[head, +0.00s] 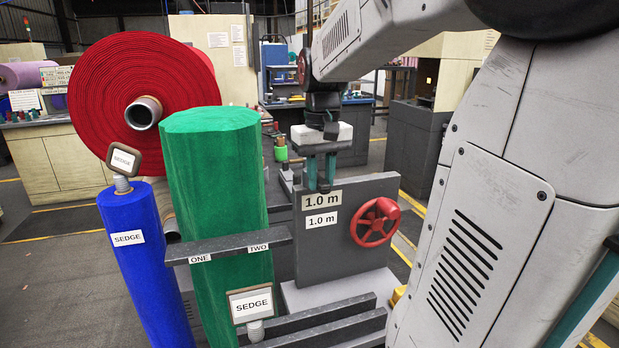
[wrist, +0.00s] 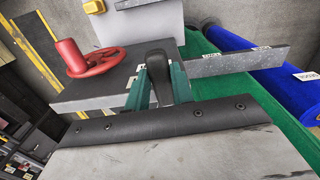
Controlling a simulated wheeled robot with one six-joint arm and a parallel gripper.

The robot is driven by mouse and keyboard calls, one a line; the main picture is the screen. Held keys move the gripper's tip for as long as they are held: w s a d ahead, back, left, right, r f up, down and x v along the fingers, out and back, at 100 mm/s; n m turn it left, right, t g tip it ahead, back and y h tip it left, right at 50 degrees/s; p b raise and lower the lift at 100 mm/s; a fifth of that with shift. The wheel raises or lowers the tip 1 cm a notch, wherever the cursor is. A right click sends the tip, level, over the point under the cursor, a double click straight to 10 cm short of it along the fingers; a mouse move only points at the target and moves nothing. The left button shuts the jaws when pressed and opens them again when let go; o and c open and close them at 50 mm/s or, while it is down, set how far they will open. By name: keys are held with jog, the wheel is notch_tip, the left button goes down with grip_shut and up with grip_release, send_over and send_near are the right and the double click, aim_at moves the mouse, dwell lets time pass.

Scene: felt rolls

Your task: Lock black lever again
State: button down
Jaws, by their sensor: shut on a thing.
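The black lever (wrist: 156,66) stands up between the two teal fingers of my gripper (wrist: 160,88) in the wrist view. My gripper is shut on it. In the head view my gripper (head: 321,172) points down at the top edge of a grey panel (head: 318,255) with two "1.0 m" labels. The lever's dark tip (head: 323,187) barely shows there between the fingers; its base is hidden. The wrist view does not show clearly which way the lever is turned.
A red handwheel (head: 375,222) sticks out from the panel. A grey bar (head: 228,245) labelled ONE and TWO crosses in front of a green roll (head: 215,180). A blue roll (head: 148,265) leans at left, with a large red roll (head: 95,85) behind. Grey rails (head: 315,325) lie low in front.

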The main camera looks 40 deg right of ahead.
aim_at(320, 179)
dwell(0.3)
jog(key=c, duration=1.2)
grip_release()
notch_tip(320, 179, up, 8)
jog(key=shift+f, duration=0.1)
jog(key=shift+w, duration=0.15)
